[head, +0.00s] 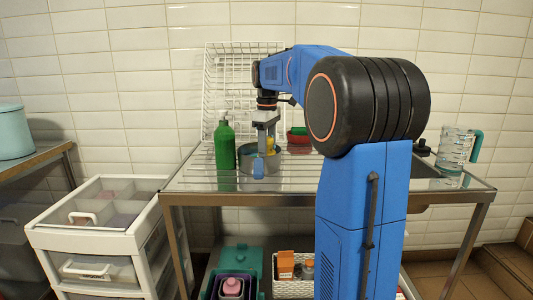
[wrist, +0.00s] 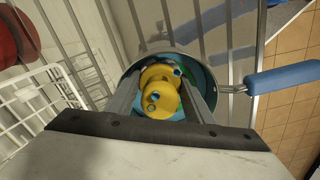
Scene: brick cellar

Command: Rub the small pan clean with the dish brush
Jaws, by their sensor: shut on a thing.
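The small pan (head: 258,182) stands on the metal drainer top in the head view, with its blue handle pointing towards me. In the wrist view the pan (wrist: 222,67) lies under the fingertips and its blue handle (wrist: 283,78) points right. My gripper (head: 266,148) points down over the pan. In the wrist view my gripper (wrist: 163,78) is shut on the yellow and teal dish brush (wrist: 160,98). The brush's lower end is over or in the pan; I cannot tell whether it touches the bottom. Brush and fingers hide much of the pan's inside.
A green bottle (head: 224,150) stands close left of the pan. A clear jug (head: 453,150) is at the far right. A white drawer unit (head: 85,240) stands left, below the drainer top.

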